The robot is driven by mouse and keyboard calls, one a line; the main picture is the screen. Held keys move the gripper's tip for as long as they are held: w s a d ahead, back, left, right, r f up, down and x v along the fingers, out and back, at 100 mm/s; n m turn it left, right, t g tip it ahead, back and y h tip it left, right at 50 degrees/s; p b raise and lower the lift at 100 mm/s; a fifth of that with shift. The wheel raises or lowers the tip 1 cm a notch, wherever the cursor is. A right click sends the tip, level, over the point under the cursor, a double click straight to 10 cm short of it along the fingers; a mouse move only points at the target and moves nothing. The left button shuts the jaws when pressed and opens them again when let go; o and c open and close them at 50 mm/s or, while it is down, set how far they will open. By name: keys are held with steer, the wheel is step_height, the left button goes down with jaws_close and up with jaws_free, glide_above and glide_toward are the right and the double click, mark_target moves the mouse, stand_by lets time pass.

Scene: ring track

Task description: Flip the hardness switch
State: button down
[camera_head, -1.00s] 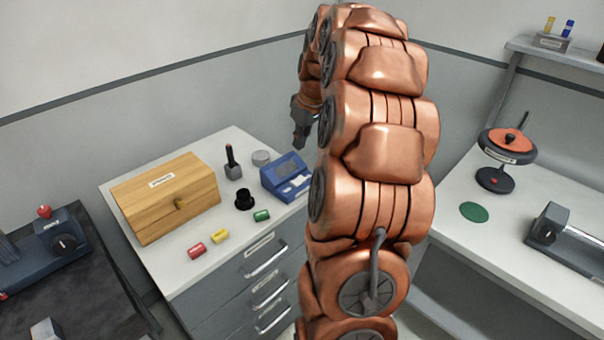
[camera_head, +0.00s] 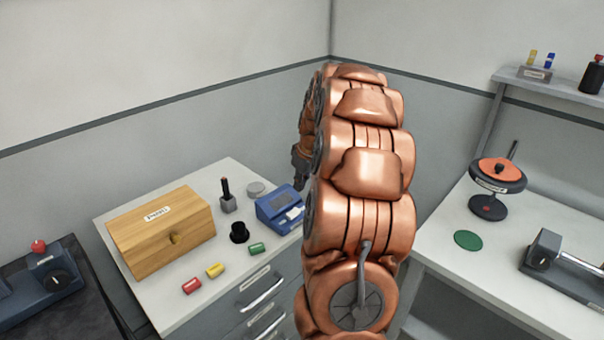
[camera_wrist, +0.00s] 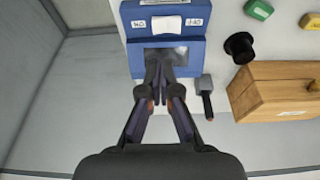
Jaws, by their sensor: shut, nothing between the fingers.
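A blue device (camera_head: 280,208) with a sloped screen stands at the back right of the white-topped cabinet. It also fills the top middle of the wrist view (camera_wrist: 133,48), seen upside down. A white switch piece (camera_wrist: 166,23) sits on it between two small white labels, which are too small to read surely. My gripper (camera_wrist: 165,68) is shut and empty. In the wrist view its fingertips overlap the dark screen and lie short of the switch. In the head view my gripper (camera_head: 299,172) shows just behind the device, partly hidden by my arm. Whether it touches is unclear.
A second bench (camera_head: 440,240) stands at right. Walls rise close behind.

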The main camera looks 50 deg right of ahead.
mark_target(295, 210)
steer(key=p+x, duration=0.1)
steer(key=x, duration=0.1)
steer(key=p+x, duration=0.1)
steer(key=x, duration=0.2)
steer(key=s+p+x, duration=0.1)
steer(key=x, duration=0.2)
steer(key=shift+f, duration=0.4)
